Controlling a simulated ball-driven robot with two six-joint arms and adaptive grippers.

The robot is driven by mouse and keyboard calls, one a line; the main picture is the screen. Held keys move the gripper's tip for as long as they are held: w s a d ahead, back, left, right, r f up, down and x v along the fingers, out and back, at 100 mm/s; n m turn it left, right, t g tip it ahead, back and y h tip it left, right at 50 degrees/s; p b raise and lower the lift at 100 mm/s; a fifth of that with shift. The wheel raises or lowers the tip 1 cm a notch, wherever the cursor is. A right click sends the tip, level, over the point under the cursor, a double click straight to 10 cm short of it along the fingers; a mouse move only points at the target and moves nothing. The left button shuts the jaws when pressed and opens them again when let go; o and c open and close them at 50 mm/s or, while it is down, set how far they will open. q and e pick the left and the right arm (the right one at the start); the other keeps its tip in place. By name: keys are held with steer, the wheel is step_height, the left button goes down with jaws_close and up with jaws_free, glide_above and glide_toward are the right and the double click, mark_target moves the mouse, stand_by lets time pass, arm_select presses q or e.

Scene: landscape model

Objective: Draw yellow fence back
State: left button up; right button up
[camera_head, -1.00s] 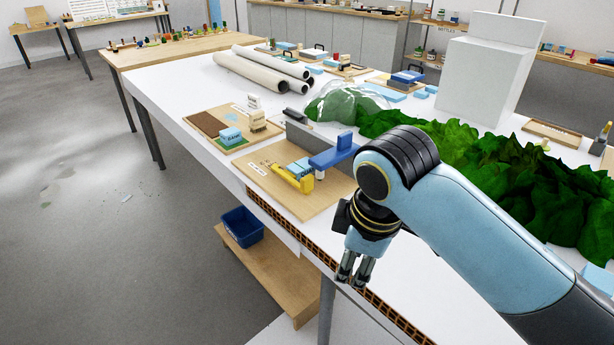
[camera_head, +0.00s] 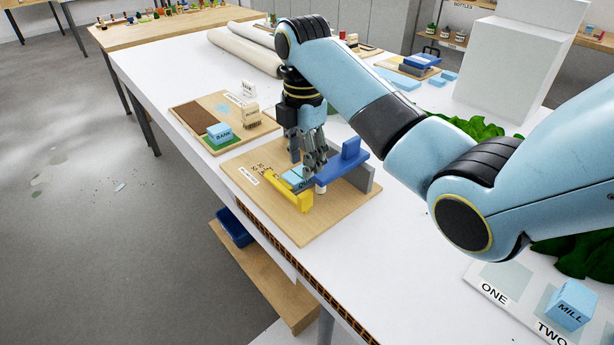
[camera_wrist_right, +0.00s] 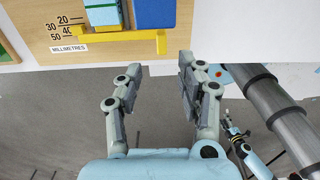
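The yellow fence (camera_head: 291,194) is an L-shaped piece on a wooden board (camera_head: 316,224) with a millimetre scale. My right gripper (camera_head: 310,172) is over the board, close to the fence. In the right wrist view its fingers (camera_wrist_right: 160,68) are apart with nothing between them, and the fence is beyond the fingertips.
A grey upright plate (camera_head: 361,178) stands on the board. A second board holds the BANK block (camera_head: 219,133) and a cream building (camera_head: 251,116). White rolls (camera_head: 245,52) lie behind. The MILL block (camera_head: 572,304) is at front right. The white table front is clear.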

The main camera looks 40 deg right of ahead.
mark_target(305, 193)
steer(key=shift+d+f, duration=0.2)
steer(key=shift+f, duration=0.1)
steer(key=f, duration=0.6)
steer(key=shift+s+a+b, duration=0.25)
steer(key=shift+a+b, duration=0.05)
steer(key=shift+b, duration=0.05)
step_height(305, 193, down, 3)
steer(key=shift+w+d+r, duration=0.1)
steer(key=shift+r, duration=0.05)
steer(key=shift+f, duration=0.5)
steer(key=c, duration=0.4)
steer(key=shift+c, duration=1.2)
arm_select(q)
steer(key=s+a, duration=0.1)
steer(key=s+f, duration=0.1)
steer(key=s, duration=0.1)
steer(key=shift+a+f, duration=0.15)
steer(key=shift+a, duration=0.2)
arm_select(e)
jaws_close()
